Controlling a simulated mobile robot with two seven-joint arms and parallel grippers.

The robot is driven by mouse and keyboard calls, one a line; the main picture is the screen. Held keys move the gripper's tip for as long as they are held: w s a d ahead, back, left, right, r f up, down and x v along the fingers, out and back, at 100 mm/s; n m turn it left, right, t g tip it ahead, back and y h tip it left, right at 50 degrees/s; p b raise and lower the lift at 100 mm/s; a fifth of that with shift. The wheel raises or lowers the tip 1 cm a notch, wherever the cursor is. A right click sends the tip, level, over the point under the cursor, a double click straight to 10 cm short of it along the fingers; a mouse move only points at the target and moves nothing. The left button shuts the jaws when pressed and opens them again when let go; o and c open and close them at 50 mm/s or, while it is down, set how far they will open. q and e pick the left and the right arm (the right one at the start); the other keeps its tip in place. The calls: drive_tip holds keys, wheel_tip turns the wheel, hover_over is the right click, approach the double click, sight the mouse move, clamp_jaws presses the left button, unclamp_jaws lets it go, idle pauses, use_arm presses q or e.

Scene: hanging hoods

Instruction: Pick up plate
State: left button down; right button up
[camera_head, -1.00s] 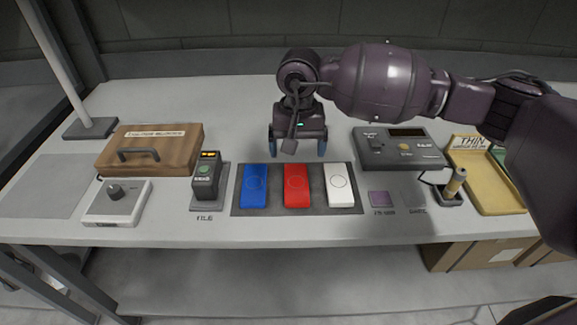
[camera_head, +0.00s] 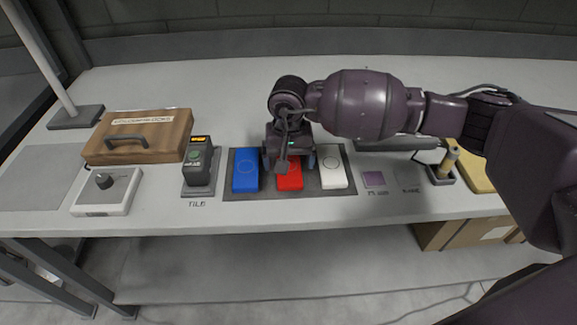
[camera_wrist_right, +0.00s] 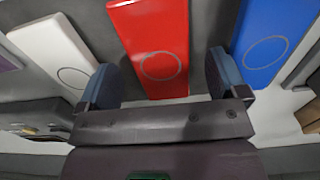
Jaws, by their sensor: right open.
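Three flat plates lie side by side on a dark mat (camera_head: 328,153): a blue plate (camera_head: 245,172), a red plate (camera_head: 289,181) and a white plate (camera_head: 333,172). My right gripper (camera_head: 288,162) is open and empty above the red plate, pointing down and covering its far part in the head view. In the right wrist view the open fingers (camera_wrist_right: 160,88) straddle the line of the red plate (camera_wrist_right: 150,45). The blue plate (camera_wrist_right: 270,42) and white plate (camera_wrist_right: 52,48) lie to either side. I cannot tell the exact height above the mat. My left gripper is not in view.
A wooden case (camera_head: 140,137), a knob box (camera_head: 106,191) and a small upright device (camera_head: 199,165) stand left of the mat. A purple square (camera_head: 373,179), a holder with a peg (camera_head: 445,166) and a yellow tray (camera_head: 477,168) are to the right.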

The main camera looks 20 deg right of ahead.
drive_tip(key=shift+f, duration=0.7)
